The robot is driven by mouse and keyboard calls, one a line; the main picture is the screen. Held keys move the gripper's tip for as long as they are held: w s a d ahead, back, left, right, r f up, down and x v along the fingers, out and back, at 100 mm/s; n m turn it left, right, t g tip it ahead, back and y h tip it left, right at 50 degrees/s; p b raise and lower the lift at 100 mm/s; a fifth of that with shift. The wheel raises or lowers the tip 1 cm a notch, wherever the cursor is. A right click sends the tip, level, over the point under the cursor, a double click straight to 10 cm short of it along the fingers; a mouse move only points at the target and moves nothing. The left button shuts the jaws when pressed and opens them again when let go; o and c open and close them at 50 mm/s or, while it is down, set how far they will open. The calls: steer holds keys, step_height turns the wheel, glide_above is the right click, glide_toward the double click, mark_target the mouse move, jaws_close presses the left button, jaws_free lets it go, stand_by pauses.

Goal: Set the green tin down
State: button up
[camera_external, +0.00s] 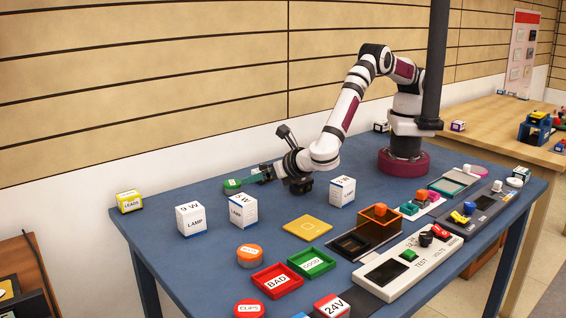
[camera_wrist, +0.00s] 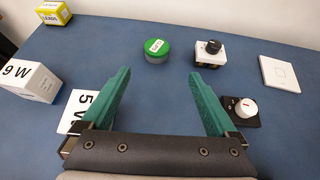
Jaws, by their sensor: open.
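The green tin (camera_wrist: 157,47) sits on the blue table (camera_wrist: 125,50), just beyond my open fingers in the wrist view. In the external view the tin (camera_external: 231,185) is at the table's far left part, right by my fingertips. My gripper (camera_wrist: 159,78) has two green fingers spread wide apart. Nothing is between them but bare table, and the tin lies ahead of the gap, apart from both fingers. My gripper (camera_external: 247,180) is low and tilted over the table in the external view.
A block with a black knob (camera_wrist: 208,52) stands right of the tin. A white switch plate (camera_wrist: 279,73) and a white-knob dial (camera_wrist: 243,109) lie farther right. Lamp boxes (camera_external: 243,211) stand at left, with a yellow leads box (camera_wrist: 54,13) behind. A red tray (camera_external: 277,281) is in front.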

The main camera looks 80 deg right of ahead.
steer(key=s+d+r+m+g+y, duration=0.1)
steer(key=s+d+r+m+g, duration=0.2)
steer(key=d+r+m, duration=0.4)
steer(key=s+d+r+m+g, duration=0.3)
steer(key=d+m, duration=0.2)
steer(key=d, duration=0.4)
steer(key=s+d+r+m+g+y, duration=0.1)
steer(key=s+d+r+m+g, duration=0.25)
steer(key=d+r+m, duration=0.35)
steer(key=s+d+m+y, duration=0.2)
steer(key=s+m+y, duration=0.1)
steer(key=s+m, duration=0.4)
steer(key=s+d+f+m+y, duration=0.1)
steer(key=s+m+y, duration=0.3)
steer(key=s+m, duration=0.3)
steer(key=s, duration=0.5)
steer(key=shift+d+y, duration=0.3)
steer(key=shift+d, duration=0.05)
steer(key=shift+o, duration=0.3)
steer(key=shift+f, duration=0.1)
